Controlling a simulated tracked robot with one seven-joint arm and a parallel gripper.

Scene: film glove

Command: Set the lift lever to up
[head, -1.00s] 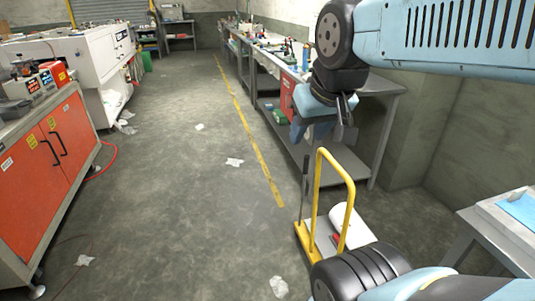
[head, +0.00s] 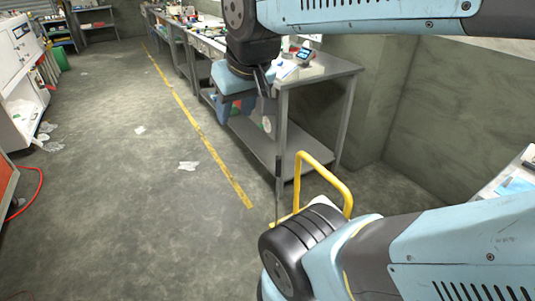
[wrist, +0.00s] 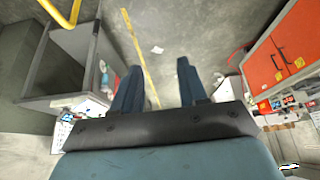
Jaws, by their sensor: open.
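A thin dark upright rod (head: 278,185), which looks like the lift lever, stands beside the yellow handle (head: 325,170) of a low cart. My forearm hides the rod's foot and most of the cart, so its setting cannot be read. My gripper (head: 245,104) hangs above and to the left of the rod in the head view, apart from it. In the wrist view the two blue fingers of my gripper (wrist: 159,65) are spread with nothing between them. The yellow handle also shows at the top left there (wrist: 65,10); I cannot make out the lever.
A grey workbench (head: 335,68) with tools stands behind my gripper, along the wall. A yellow floor line (head: 200,127) runs beside it. Open floor lies to the left, with scraps (head: 188,165) and a red hose (head: 36,190). A table edge (head: 525,160) is at the right.

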